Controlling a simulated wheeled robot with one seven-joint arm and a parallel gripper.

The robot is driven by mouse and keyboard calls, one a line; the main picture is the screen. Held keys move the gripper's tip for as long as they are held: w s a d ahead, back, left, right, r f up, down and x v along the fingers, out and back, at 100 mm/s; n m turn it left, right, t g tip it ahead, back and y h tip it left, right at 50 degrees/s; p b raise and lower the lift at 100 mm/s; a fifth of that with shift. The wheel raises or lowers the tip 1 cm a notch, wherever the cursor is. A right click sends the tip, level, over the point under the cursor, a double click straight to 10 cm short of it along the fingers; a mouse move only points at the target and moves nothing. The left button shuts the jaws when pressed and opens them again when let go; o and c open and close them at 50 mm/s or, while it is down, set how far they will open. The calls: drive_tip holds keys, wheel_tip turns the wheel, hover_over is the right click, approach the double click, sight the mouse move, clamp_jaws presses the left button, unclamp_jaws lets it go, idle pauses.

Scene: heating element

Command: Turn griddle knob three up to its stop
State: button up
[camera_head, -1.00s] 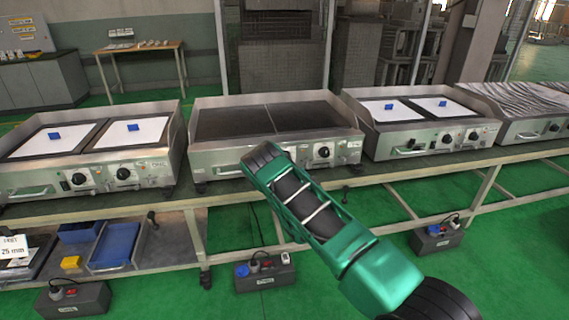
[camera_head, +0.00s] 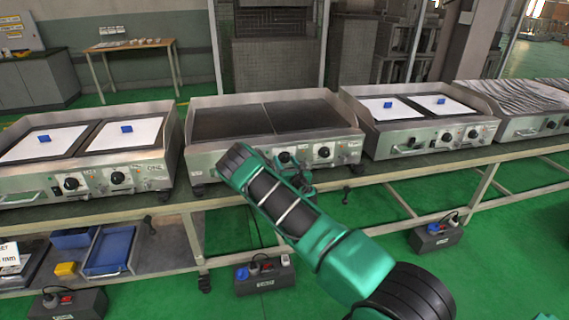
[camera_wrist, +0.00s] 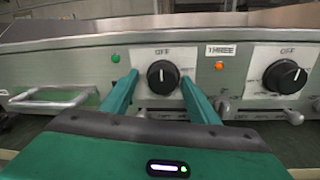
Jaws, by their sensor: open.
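In the wrist view, a black knob (camera_wrist: 163,76) on a white plate marked OFF sits between the fingertips of my gripper (camera_wrist: 158,80). The fingers are open, one on each side of it, and no clear contact shows. Its white mark points about straight up. A THREE label (camera_wrist: 221,50) is on the panel between this knob and a second black knob (camera_wrist: 285,76) further right. In the head view, my gripper (camera_head: 304,182) is at the front of the middle griddle (camera_head: 262,118), partly hidden behind my arm. That griddle's left knob (camera_head: 285,157) shows just above the arm.
An orange lamp (camera_wrist: 219,66) is under the label and a green lamp (camera_wrist: 116,58) is left of the first knob. A bar handle (camera_wrist: 48,100) sticks out at the left. Other griddles stand on both sides, with blue blocks (camera_head: 127,128) on white sheets.

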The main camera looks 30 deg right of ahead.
drive_tip(key=shift+d, duration=0.1)
drive_tip(key=shift+d, duration=0.1)
drive_tip(key=c, duration=1)
drive_tip(key=shift+c, duration=0.2)
